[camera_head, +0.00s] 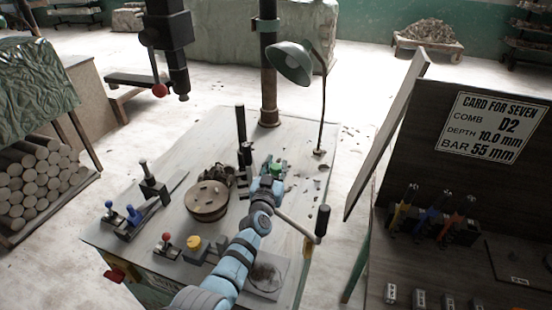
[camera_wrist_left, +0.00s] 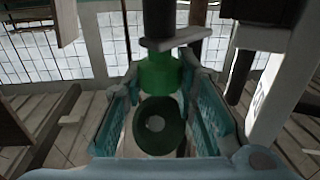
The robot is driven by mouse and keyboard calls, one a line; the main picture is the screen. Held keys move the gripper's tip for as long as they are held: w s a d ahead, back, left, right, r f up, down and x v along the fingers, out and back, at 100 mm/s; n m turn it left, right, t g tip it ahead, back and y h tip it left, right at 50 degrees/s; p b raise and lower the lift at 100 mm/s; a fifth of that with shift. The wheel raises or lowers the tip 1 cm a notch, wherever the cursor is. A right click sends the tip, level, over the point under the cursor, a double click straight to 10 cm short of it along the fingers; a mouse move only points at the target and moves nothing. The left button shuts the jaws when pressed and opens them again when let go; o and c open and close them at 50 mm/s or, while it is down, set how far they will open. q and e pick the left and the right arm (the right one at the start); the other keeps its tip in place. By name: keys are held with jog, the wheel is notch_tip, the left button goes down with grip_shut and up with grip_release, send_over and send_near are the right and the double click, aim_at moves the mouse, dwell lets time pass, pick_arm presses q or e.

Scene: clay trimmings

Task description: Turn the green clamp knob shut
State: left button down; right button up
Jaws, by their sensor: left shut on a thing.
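The green clamp knob (camera_wrist_left: 158,74) sits at the centre of the left wrist view, with a darker green round disc (camera_wrist_left: 158,125) just below it. My left gripper (camera_wrist_left: 163,90) has one finger on each side of the knob and is shut on it. In the head view the green knob (camera_head: 276,166) shows only partly, behind the end of my blue left arm, at the right of the round wooden disc (camera_head: 206,200). My left gripper (camera_head: 269,178) is small there, and its fingertips are hard to make out. My right gripper is not in view.
A dark upright post (camera_head: 241,135) stands close behind the wooden disc. A rod with a black grip (camera_head: 321,222) sticks out at the right. A lamp (camera_head: 291,62) leans over the table. Red, blue and yellow knobs stand at the front left. A card board (camera_head: 493,127) stands at right.

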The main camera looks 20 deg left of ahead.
pick_arm(q)
jog(key=shift+d+r+n+y+p, duration=0.1)
jog(key=shift+r+n+y+p, duration=0.3)
jog(key=shift+y+p, duration=0.15)
jog(key=shift+f+n+y, duration=0.15)
jog(key=shift+n+y, duration=0.25)
jog(key=shift+y, duration=0.35)
jog(key=shift+w+f+n+g+y, duration=0.15)
jog(key=shift+n+g+y, duration=0.2)
jog(key=shift+y, duration=0.25)
jog(key=shift+f+n+y+b, duration=0.2)
jog(key=shift+n+y+b, duration=0.1)
jog(key=shift+n+y, duration=0.1)
jog(key=shift+f+n+g+y+b, duration=0.1)
jog(key=shift+n+g+y+b, duration=0.35)
jog(key=shift+y+b, duration=0.5)
jog(key=shift+r+n+g+y+b, duration=0.2)
jog(key=shift+n+g+y+b, duration=0.2)
jog(key=shift+n+y+b, duration=0.5)
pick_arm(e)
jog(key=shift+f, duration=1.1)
pick_arm(q)
jog(key=c, duration=1.3)
grip_release()
